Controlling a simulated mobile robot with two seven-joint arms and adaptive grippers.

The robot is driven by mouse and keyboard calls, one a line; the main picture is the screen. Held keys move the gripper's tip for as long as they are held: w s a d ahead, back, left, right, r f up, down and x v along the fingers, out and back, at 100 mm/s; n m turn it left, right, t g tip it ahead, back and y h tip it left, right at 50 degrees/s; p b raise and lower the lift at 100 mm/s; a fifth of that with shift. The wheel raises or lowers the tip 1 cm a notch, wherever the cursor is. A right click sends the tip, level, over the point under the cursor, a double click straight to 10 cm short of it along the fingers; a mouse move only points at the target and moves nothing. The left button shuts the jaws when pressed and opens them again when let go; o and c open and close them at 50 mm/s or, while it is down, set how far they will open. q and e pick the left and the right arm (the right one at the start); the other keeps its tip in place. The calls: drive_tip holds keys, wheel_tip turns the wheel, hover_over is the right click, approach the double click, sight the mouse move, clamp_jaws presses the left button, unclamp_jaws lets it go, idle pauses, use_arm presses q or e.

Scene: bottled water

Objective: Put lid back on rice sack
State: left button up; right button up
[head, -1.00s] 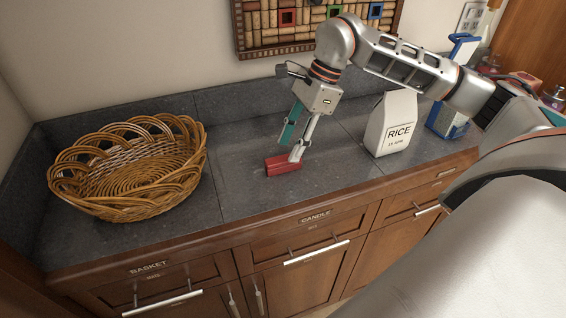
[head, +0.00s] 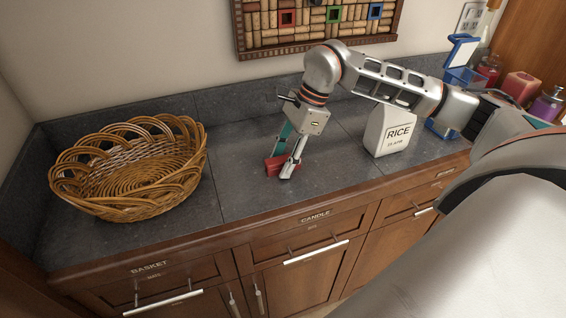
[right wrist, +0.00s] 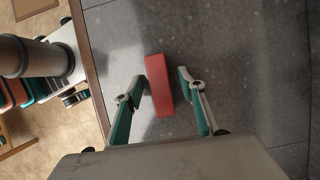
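A white rice sack (head: 388,133) marked "RICE" stands upright on the counter, partly behind my right arm in the head view. A small red block (head: 275,164), which looks like the lid, lies flat on the counter to the left of the sack. My right gripper (head: 281,168) is down at the red block. In the right wrist view the red block (right wrist: 159,85) lies between the two spread fingers, with a gap on each side. My right gripper is open there. My left gripper is not in view.
A wicker basket (head: 90,200) stands on the left of the dark counter (head: 235,200). A blue-framed container (head: 462,55) and bottles (head: 488,68) stand at the right. A cork board (head: 320,25) hangs on the wall. Bare counter lies between basket and block.

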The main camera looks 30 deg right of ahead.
sight(283, 159)
drive_tip(key=shift+f, duration=0.15)
idle(0.3)
drive_tip(key=c, duration=0.9)
wheel_tip(283, 159, up, 20)
drive_tip(key=shift+r+p, duration=0.2)
drive_tip(key=shift+p, duration=0.35)
